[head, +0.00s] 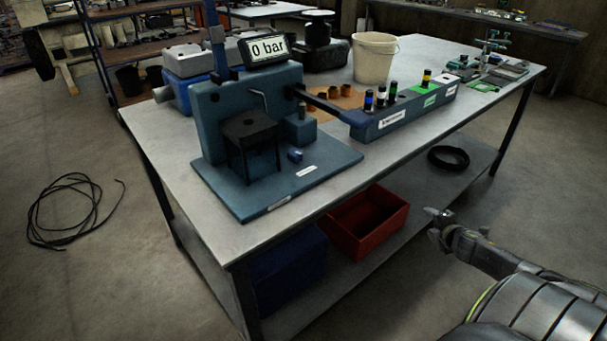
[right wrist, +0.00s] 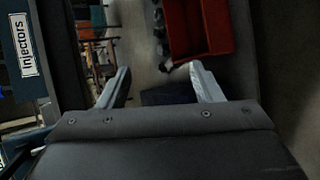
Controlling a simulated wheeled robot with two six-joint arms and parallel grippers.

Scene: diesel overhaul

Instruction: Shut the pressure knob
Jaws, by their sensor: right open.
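The blue test rig (head: 225,110) stands on the near left part of the workbench, and its display (head: 268,49) reads "0 bar". A small dark blue knob (head: 295,155) sits low on its base plate, at the front. I take it for the pressure knob; its setting is too small to tell. My right gripper (head: 437,222) is to the right of the bench's front edge, well apart from the knob. In the right wrist view its two fingers (right wrist: 161,84) are spread with nothing between them. My left gripper is not in view.
A blue injector rack (head: 405,115) holds several injectors right of the rig; its "Injectors" label (right wrist: 27,45) shows in the right wrist view. A white bucket (head: 373,60) stands behind. A red crate (head: 367,222) and a black coil (head: 448,158) lie on the lower shelf.

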